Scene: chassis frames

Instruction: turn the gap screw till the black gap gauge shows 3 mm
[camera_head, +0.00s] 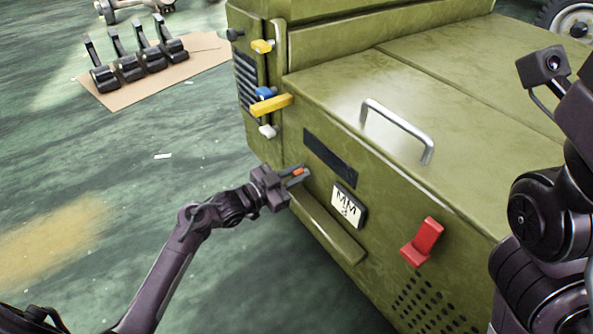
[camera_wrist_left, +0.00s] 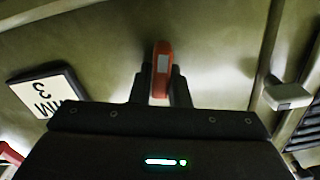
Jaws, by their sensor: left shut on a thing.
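An orange-red gap screw (camera_head: 298,172) sticks out of the green machine's front panel, left of the white plate. My left gripper (camera_head: 300,175) is shut on it, and the fingers cover part of it. In the left wrist view the screw (camera_wrist_left: 161,68) stands upright between the two dark fingers, against the panel.
A red lever (camera_head: 424,241) is to the right on the panel. A metal handle (camera_head: 398,128) stands on top. Yellow (camera_head: 271,105), blue and white knobs line the left corner. A ledge (camera_head: 330,230) juts out below the gripper. Black pedals on cardboard (camera_head: 150,85) lie on the floor.

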